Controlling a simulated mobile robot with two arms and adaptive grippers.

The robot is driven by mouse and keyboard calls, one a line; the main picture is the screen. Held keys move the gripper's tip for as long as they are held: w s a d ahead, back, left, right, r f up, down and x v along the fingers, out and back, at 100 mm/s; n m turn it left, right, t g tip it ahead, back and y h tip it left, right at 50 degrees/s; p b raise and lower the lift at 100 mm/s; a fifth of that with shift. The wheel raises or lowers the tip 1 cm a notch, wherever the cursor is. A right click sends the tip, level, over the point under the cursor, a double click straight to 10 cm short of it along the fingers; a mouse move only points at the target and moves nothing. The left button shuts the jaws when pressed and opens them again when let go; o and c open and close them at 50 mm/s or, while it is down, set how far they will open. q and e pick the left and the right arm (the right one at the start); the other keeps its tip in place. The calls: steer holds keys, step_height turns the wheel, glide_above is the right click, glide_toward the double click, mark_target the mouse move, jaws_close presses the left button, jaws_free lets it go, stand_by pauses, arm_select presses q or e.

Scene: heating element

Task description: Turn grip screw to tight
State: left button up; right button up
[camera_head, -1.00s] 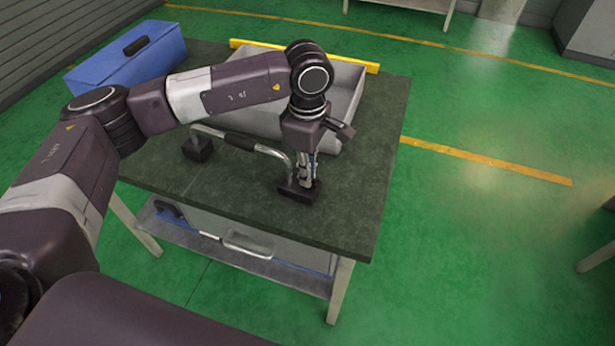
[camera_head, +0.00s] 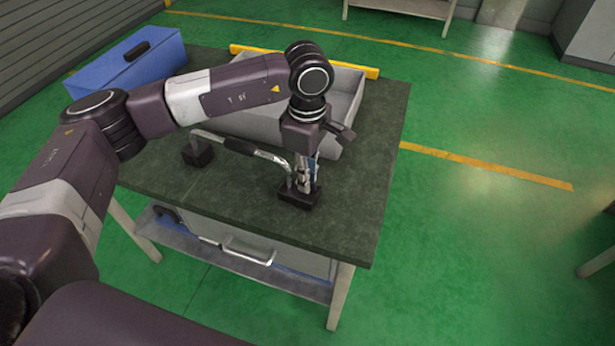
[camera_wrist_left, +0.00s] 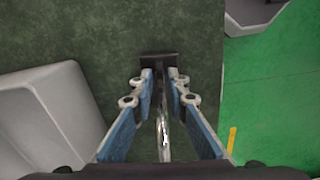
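A metal rod (camera_head: 271,156) with a black sleeve (camera_head: 240,147) is bent like a handle and spans two small black blocks on the table. The left block (camera_head: 197,153) is clear of my arm. My left gripper (camera_head: 305,187) points down over the right block (camera_head: 300,196). In the left wrist view its two blue-padded fingers (camera_wrist_left: 162,92) stand on either side of the rod's upright end (camera_wrist_left: 165,143), above the black block (camera_wrist_left: 160,59). Whether the fingertips press on it cannot be told. The grip screw does not stand out separately. My right gripper is not in view.
The dark table top (camera_head: 350,218) has free room at front and right. A grey tray (camera_head: 352,112) lies behind the gripper, and a blue box (camera_head: 128,63) stands at the back left. A shelf under the table holds a case (camera_head: 225,235).

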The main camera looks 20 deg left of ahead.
arm_select(q)
step_height(320, 180, up, 12)
steer(key=shift+f, duration=0.25)
stand_by(0.5)
